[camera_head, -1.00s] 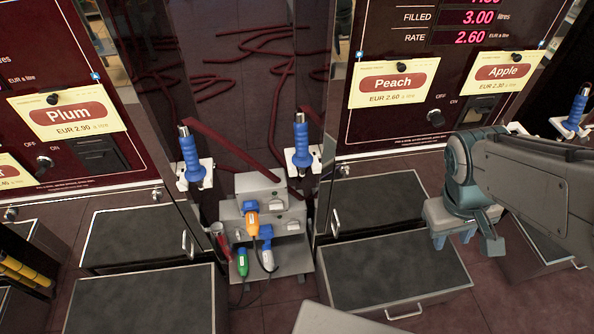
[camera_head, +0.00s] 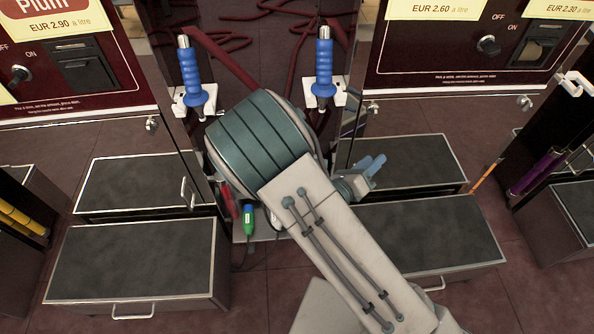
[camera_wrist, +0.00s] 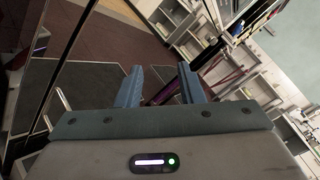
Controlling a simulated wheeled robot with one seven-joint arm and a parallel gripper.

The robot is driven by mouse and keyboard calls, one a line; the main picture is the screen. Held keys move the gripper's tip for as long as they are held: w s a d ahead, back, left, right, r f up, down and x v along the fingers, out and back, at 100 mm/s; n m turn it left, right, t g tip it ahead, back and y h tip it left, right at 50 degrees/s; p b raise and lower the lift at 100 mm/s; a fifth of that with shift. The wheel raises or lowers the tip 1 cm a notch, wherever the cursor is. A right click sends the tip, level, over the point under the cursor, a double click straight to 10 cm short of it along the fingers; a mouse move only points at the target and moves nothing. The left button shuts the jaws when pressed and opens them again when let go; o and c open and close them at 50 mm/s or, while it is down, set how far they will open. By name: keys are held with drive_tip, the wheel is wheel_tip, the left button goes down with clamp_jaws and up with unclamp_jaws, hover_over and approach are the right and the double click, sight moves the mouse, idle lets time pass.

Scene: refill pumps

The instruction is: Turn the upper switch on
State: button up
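My gripper (camera_head: 372,168) is right of centre in the head view, in front of the right pump. In the wrist view its two blue fingers (camera_wrist: 161,88) stand apart with nothing held between them. Another knob (camera_head: 20,75) is on the left pump. I cannot tell which switch is the upper one.
Blue-handled nozzles hang at the left (camera_head: 191,78) and right (camera_head: 324,70) of the centre bay. Dark-topped steps stand below the pumps, left (camera_head: 130,262) and right (camera_head: 420,235). A purple cylinder (camera_head: 537,172) is at the far right. Floor shows between the steps.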

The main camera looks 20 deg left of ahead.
drive_tip(key=s+a+f+n+g+y+b, duration=0.15)
drive_tip(key=s+a+f+n+y, duration=0.25)
drive_tip(key=a+f+n+y, duration=0.5)
drive_tip(key=s+a+f+n+t+y+b, duration=0.1)
drive_tip(key=s+a+f+n+y+b, duration=0.25)
drive_tip(key=a+f+n+y, duration=0.5)
drive_tip(key=w+a+h+b, duration=0.1)
drive_tip(key=w+a+b, duration=0.1)
drive_tip(key=w, duration=0.4)
drive_tip(key=w+a+n+h+b, duration=0.1)
drive_tip(key=w+a, duration=0.3)
drive_tip(key=w, duration=0.1)
drive_tip(key=shift+w+a+r+b, duration=0.25)
drive_tip(key=shift+w+a+b, duration=0.1)
drive_tip(key=shift+w, duration=0.05)
drive_tip(key=shift+n+g, duration=0.25)
clamp_jaws()
